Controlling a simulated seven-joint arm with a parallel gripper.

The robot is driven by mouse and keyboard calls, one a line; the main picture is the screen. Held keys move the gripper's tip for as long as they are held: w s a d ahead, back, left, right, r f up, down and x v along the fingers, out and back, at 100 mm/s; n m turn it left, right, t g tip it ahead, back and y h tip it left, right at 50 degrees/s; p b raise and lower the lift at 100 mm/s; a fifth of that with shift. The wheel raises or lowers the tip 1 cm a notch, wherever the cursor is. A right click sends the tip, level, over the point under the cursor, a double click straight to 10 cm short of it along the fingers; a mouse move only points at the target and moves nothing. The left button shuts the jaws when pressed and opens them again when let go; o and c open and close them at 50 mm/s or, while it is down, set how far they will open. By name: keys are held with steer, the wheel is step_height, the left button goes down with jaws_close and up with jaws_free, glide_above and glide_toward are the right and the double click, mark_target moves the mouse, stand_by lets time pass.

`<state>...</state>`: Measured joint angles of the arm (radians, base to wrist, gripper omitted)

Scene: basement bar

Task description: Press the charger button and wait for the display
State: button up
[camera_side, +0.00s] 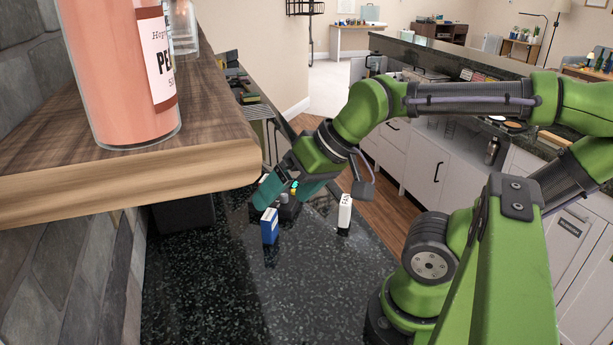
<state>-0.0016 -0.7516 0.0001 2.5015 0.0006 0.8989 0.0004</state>
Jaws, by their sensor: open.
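My gripper (289,189) is open, with teal fingers pointing down over the dark counter. Between and just behind the fingers is a small dark device (289,209), probably the charger, with small bright cyan and green spots (294,186) near its top. The fingers hide part of it. I cannot tell whether a finger touches its button, and no readable display shows. A blue and white box (270,227) stands just in front of it at the left. A white box marked "FAN" (345,213) stands upright to the right.
The speckled black counter (230,300) is clear toward the front. A wooden shelf (120,180) with a pink bottle (125,80) juts in at the upper left. A stone wall (60,270) runs along the left. White cabinets (415,170) stand across the floor.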

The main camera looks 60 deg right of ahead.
jaws_close()
stand_by(0.4)
stand_by(1.1)
